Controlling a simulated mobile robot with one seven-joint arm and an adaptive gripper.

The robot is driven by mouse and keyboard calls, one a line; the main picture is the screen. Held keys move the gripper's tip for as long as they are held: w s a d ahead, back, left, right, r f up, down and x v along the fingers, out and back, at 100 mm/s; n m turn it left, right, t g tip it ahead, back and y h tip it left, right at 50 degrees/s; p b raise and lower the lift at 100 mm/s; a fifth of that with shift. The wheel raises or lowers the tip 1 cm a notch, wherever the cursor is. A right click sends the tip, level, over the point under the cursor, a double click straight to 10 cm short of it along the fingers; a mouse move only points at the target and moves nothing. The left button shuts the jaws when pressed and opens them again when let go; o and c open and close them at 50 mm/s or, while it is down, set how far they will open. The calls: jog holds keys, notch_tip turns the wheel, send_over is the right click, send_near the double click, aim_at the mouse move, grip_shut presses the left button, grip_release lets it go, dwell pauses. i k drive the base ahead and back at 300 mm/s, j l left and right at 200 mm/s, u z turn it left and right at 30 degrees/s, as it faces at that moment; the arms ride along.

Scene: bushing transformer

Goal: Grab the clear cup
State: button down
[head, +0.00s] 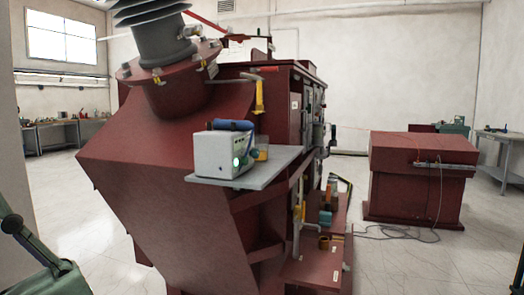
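I cannot make out a clear cup in the head view. A grey shelf (257,179) juts out from the dark red transformer (150,170). On the shelf stands a white box (214,155) with a green light, and a blue rounded thing lies across its top. A small yellow-amber thing (263,153) shows behind the box's right side, partly hidden; I cannot tell what it is. Green and dark links of my arm show at the lower left, away from the shelf. My gripper is not in view.
A grey ribbed bushing (160,35) rises from the transformer. A dark red cabinet (415,180) stands at the right, with a cable on the floor beside it. Workbenches line the back left and far right. The pale floor is open at left and lower right.

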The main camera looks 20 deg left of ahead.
aim_at(261, 142)
jog(key=i+l+u, duration=0.3)
jog(key=l, duration=0.35)
jog(key=i+l+u, duration=0.1)
jog(key=i+l, duration=0.15)
jog(key=i+l+u, duration=0.15)
jog(key=l, duration=0.3)
jog(key=i+l+u, duration=0.15)
jog(key=l, duration=0.2)
jog(key=i+j, duration=0.15)
jog(key=j, duration=0.15)
jog(key=i+j, duration=0.15)
jog(key=j, duration=0.1)
